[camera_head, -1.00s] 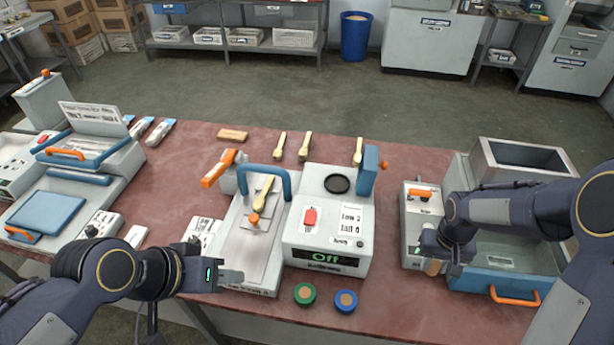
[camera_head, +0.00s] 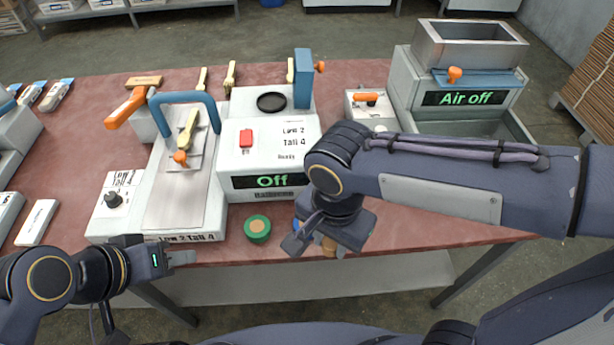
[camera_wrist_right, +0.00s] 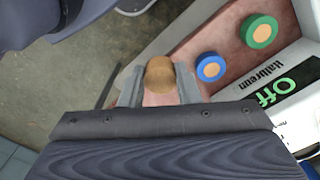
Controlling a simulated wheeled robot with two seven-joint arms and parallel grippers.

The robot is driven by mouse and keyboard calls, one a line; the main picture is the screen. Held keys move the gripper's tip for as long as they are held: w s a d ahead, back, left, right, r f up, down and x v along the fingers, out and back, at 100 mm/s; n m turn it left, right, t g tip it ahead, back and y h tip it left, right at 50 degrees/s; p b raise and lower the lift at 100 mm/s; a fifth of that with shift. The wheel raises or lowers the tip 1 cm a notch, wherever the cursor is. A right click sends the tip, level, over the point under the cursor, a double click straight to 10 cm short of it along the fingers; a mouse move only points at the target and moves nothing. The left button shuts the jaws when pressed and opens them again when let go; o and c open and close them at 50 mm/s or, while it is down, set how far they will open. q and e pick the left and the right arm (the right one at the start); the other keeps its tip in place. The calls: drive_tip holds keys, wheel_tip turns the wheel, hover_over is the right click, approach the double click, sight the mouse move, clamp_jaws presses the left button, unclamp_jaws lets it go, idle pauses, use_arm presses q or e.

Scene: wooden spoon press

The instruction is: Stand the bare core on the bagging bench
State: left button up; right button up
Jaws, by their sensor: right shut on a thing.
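My right gripper (camera_head: 320,245) is shut on a light-brown wooden core, which shows as a rounded end (camera_wrist_right: 160,74) between the two fingers in the wrist view. In the head view the core's lower end (camera_head: 329,251) peeks out under the gripper, near the table's front edge and in front of the machine marked Off. Most of the core is hidden. My left gripper (camera_head: 180,258) is at the front edge, below the metal plate; its fingers are seen from the side. No label in view names the bagging bench.
A green disc (camera_head: 257,229) lies close left of my right gripper; a blue disc (camera_wrist_right: 211,68) lies beside the core in the wrist view. The Off machine (camera_head: 268,160) stands behind them. The Air off machine (camera_head: 465,97) stands at right. The red table's front right is clear.

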drive_tip(key=w+d+f, duration=0.2)
drive_tip(key=w+f, duration=0.1)
drive_tip(key=w, duration=0.1)
drive_tip(key=w+d+f, duration=0.1)
drive_tip(key=w+f, duration=0.1)
drive_tip(key=w, duration=0.1)
drive_tip(key=w+d+f, duration=0.2)
drive_tip(key=w+f, duration=0.1)
drive_tip(key=w, duration=0.1)
drive_tip(key=shift+w+d+f+p, duration=0.3)
drive_tip(key=shift+w+d+f, duration=0.2)
drive_tip(key=shift+w+f, duration=0.2)
drive_tip(key=shift+f, duration=0.1)
drive_tip(key=shift+w+f, duration=0.15)
drive_tip(key=shift+f, duration=1.55)
drive_tip(key=shift+f, duration=0.1)
drive_tip(key=shift+f+b, duration=0.15)
drive_tip(key=shift+b, duration=0.2)
drive_tip(key=o, duration=1)
drive_tip(key=shift+c, duration=0.2)
